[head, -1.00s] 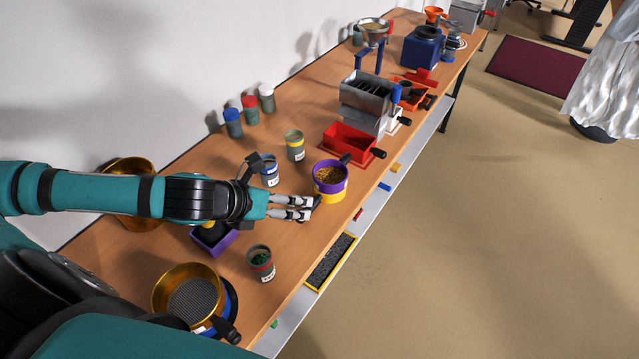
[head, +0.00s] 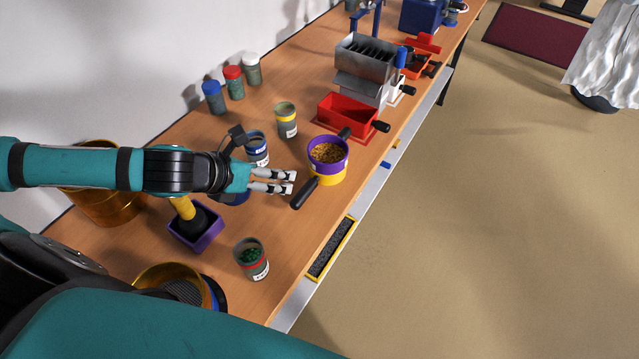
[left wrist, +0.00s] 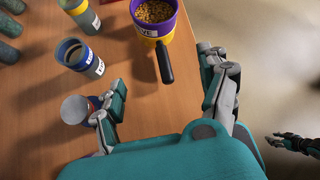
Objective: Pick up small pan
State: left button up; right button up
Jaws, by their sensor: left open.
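A small round pan (head: 341,158), purple above and yellow below, stands on the wooden bench with brown granules in it. My left gripper (head: 292,182) is open and empty, just left of the handle in the head view. A dark hand, likely my right gripper (left wrist: 293,142), shows at the wrist view's right edge; its jaw state is unclear.
A blue-banded cup (head: 257,150) stands close behind my left gripper, and a green-filled cup (head: 252,260) in front. A purple box (head: 196,235) and gold bowl (head: 105,207) are left. A red tray (head: 352,117) is beyond the pan.

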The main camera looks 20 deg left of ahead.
pick_arm(q)
jog(key=f, duration=0.2)
send_near(310, 182)
jog(key=x, duration=0.5)
jog(key=shift+w+r, duration=0.15)
jog(key=shift+w, duration=0.05)
jog(key=shift+x, duration=0.85)
jog(key=x, duration=0.4)
jog(key=shift+s+f+p, duration=0.1)
jog(key=shift+f+p, duration=0.2)
jog(key=shift+f, duration=0.05)
pick_arm(e)
jog(key=shift+w+a+f, duration=0.1)
jog(key=shift+w+a, duration=0.35)
jog(key=shift+w, duration=0.2)
pick_arm(q)
jog(key=shift+s, duration=0.1)
jog(key=shift+r, duration=0.15)
grip_shut()
pick_arm(e)
jog(key=shift+a, duration=0.2)
